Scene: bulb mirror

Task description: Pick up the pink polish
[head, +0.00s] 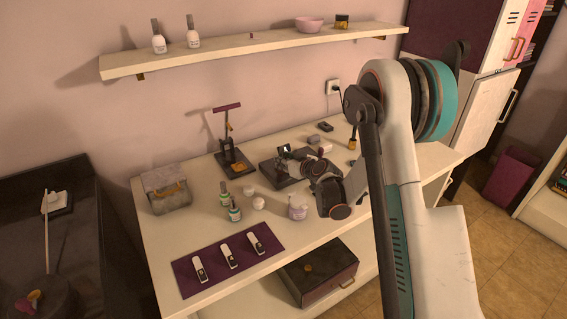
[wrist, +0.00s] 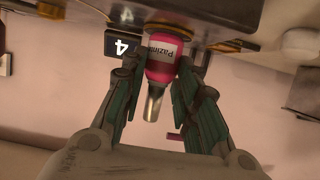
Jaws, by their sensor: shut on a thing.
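The pink polish (wrist: 163,72) is a small pink bottle with a white label and a silver cap. In the wrist view it stands between the two fingers of my gripper (wrist: 158,82), which is shut on it, with the cap toward the bottom of the picture. Its base end is close to a dark surface at the top; I cannot tell whether it touches. In the head view my gripper (head: 296,163) is over the dark stand (head: 277,173) on the white table, and the polish is not clear there.
A dark block marked 4 (wrist: 122,44) is beside the polish. On the table (head: 160,236) are green bottles (head: 235,210), a jar (head: 298,207), a purple mat (head: 215,278) and a grey box (head: 167,192). A shelf (head: 230,49) runs above.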

